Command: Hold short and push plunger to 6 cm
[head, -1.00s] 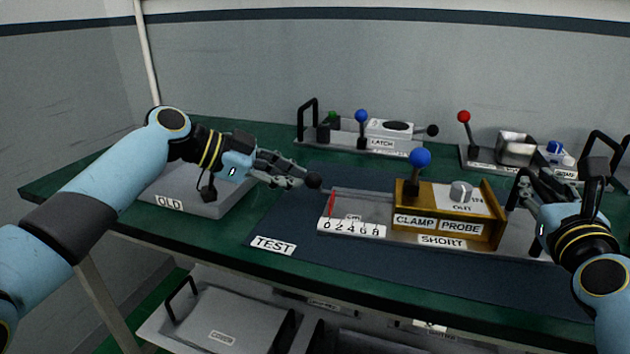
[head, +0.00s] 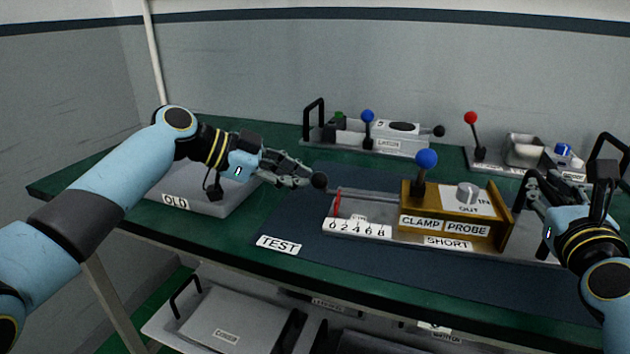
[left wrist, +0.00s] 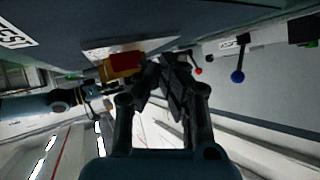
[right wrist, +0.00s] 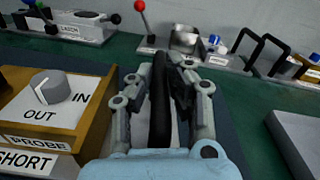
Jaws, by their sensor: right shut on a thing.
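The SHORT fixture (head: 448,242) has a yellow housing with CLAMP and PROBE labels, a blue-knobbed lever (head: 426,160) and a grey dial (head: 467,192), whose pointer is toward OUT in the right wrist view (right wrist: 48,88). Its plunger rod (head: 365,192) runs left to a black ball end (head: 320,181). The red marker (head: 338,204) stands near 0 on the scale (head: 357,228). My left gripper (head: 308,178) looks shut, its fingertips at the ball; I cannot tell if they touch. My right gripper (right wrist: 163,75) is shut on the fixture's black handle (right wrist: 160,110) at the right end.
A LATCH fixture (head: 388,144) and a red-knobbed fixture (head: 472,150) stand at the back of the green bench. A grey OLD tray (head: 176,201) lies under my left arm. The blue TEST mat (head: 310,245) is clear in front.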

